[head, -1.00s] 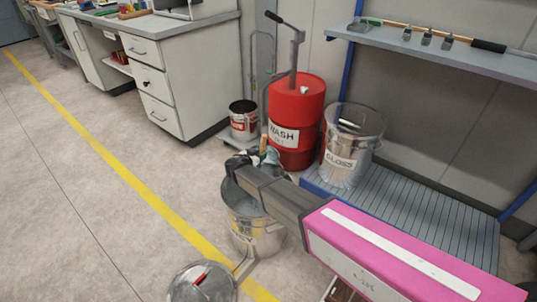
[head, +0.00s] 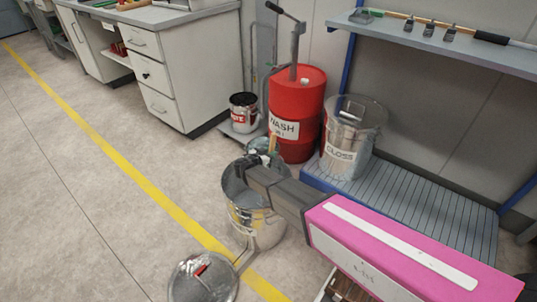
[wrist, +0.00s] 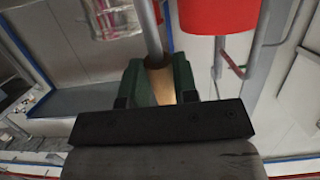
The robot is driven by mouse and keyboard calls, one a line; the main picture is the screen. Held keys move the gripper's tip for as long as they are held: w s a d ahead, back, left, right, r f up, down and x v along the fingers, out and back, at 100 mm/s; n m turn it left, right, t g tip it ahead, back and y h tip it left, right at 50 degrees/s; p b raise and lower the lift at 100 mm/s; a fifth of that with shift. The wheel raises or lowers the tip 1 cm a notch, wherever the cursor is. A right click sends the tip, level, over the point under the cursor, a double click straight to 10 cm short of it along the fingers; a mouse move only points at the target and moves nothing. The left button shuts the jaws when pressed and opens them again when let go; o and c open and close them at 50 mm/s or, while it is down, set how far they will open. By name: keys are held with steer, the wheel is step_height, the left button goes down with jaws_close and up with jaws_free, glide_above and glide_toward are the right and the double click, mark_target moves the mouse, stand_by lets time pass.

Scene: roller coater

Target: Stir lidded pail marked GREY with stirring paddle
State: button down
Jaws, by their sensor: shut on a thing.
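The metal pail (head: 262,228) stands open on the floor in the head view. Its label is partly hidden and I cannot read it. A round metal lid (head: 190,285) with a red handle lies open beside it, toward the front left. My gripper (head: 258,163) is over the pail's mouth. In the wrist view the green fingers of my gripper (wrist: 160,84) are shut on the wooden grip of the stirring paddle (wrist: 158,80), with a grey shaft running away from it. A bit of the paddle's wood (head: 272,142) shows above the gripper. The paddle's lower end is hidden.
A red WASH drum (head: 298,95) with a pump stands behind the pail. A white drawer cabinet (head: 165,70) is back left.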

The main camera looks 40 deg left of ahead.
steer(key=shift+r, duration=0.1)
step_height(320, 180, up, 12)
stand_by(1.0)
step_height(320, 180, up, 12)
stand_by(1.2)
stand_by(0.4)
step_height(320, 180, up, 12)
stand_by(0.9)
stand_by(0.4)
